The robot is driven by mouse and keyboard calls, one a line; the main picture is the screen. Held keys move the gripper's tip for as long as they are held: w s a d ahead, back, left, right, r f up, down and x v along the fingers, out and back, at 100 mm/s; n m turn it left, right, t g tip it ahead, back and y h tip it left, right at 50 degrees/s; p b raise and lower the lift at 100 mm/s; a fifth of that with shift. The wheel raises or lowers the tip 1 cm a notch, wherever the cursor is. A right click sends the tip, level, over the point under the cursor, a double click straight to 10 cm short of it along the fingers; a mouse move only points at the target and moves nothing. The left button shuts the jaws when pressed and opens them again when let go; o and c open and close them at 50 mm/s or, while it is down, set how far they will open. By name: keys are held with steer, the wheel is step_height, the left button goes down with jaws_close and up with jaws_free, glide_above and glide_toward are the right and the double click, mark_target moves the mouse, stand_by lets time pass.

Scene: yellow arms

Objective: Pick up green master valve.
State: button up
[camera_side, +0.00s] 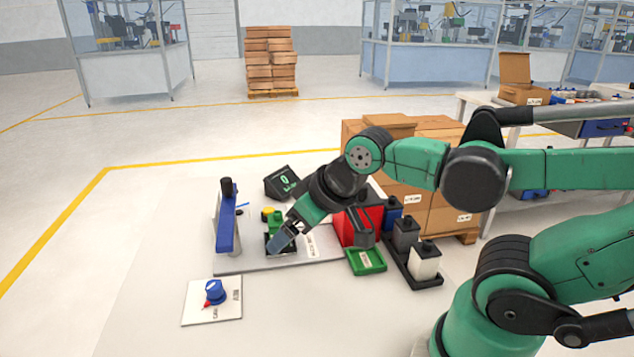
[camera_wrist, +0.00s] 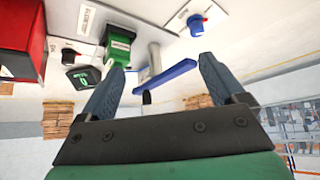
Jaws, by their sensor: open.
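In the wrist view, a green block with a dark collar (camera_wrist: 120,38) shows beyond the left finger. Whether a finger touches the block cannot be told.
A blue post (camera_side: 226,232) stands left of the block, and a display unit (camera_side: 284,183) behind it. A red box (camera_side: 350,230), a green tray (camera_side: 366,261) and a rack of bottles (camera_side: 424,260) stand right. A blue knob (camera_side: 214,290) sits front left. The front table is clear.

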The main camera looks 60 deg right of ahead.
mark_target(277, 212)
steer(key=w+d+f+n+g, duration=0.1)
steer(key=w+d+n+g, duration=0.1)
steer(key=w+d+n, duration=0.1)
steer(key=w+d+f+n+g, duration=0.2)
steer(key=w+d+n, duration=0.1)
steer(key=w, duration=0.1)
steer(key=w+d+f+n+g, duration=0.2)
steer(key=w+d+g, duration=0.1)
steer(key=w, duration=0.1)
steer(key=shift+w+n, duration=0.3)
steer(key=shift+n, duration=0.1)
steer(key=shift+w+d+f, duration=0.1)
steer(key=shift+f, duration=2.95)
steer(key=shift+c, duration=0.2)
jaws_close()
